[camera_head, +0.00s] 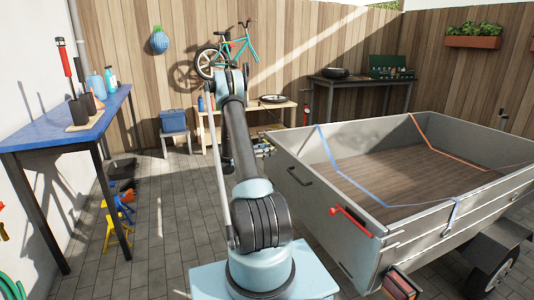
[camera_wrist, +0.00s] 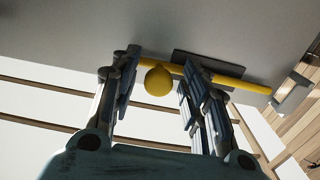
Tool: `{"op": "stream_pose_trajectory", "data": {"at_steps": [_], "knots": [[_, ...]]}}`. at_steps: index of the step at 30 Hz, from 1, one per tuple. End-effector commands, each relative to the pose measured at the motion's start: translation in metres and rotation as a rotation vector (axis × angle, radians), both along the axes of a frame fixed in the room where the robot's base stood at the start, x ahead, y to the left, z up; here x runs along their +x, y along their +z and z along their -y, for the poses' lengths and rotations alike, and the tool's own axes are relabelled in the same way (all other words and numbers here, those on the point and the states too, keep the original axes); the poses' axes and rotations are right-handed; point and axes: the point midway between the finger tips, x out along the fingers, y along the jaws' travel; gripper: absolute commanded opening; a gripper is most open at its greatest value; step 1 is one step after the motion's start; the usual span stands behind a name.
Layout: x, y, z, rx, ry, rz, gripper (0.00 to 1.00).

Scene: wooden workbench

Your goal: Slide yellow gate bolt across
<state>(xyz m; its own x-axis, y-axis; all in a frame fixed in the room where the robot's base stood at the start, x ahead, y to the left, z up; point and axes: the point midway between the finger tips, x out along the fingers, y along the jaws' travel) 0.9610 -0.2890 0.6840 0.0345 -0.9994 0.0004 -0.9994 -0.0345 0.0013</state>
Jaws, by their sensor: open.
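The yellow gate bolt (camera_wrist: 250,86) shows in the wrist view as a thin rod along a pale grey panel, passing a dark mounting plate (camera_wrist: 225,73). Its round yellow knob (camera_wrist: 158,82) sits between the two fingers of my gripper (camera_wrist: 158,68). The gripper is open, with one finger on each side of the knob. A gap shows on the knob's left; the right finger is closer, and I cannot tell if it touches. The right finger hides part of the rod. In the head view I cannot make out the bolt or the fingers.
A grey bracket (camera_wrist: 291,93) stands near the rod's right end. In the head view, a grey trailer (camera_head: 350,220) with a red handle (camera_head: 352,219) fills the right, and a blue-topped bench (camera_head: 60,132) stands left. Paving between them is mostly clear.

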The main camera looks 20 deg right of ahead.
Motion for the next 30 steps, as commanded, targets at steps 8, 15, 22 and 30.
{"op": "stream_pose_trajectory", "data": {"at_steps": [8,15,22,30], "knots": [[0.000,0.000,-0.023,0.000,0.003,0.000,0.42],[-0.001,-0.001,-0.068,0.000,0.004,0.000,0.42],[-0.003,-0.001,-0.104,0.000,0.002,-0.001,0.42],[-0.004,-0.001,-0.120,0.000,0.000,-0.001,0.42]]}}
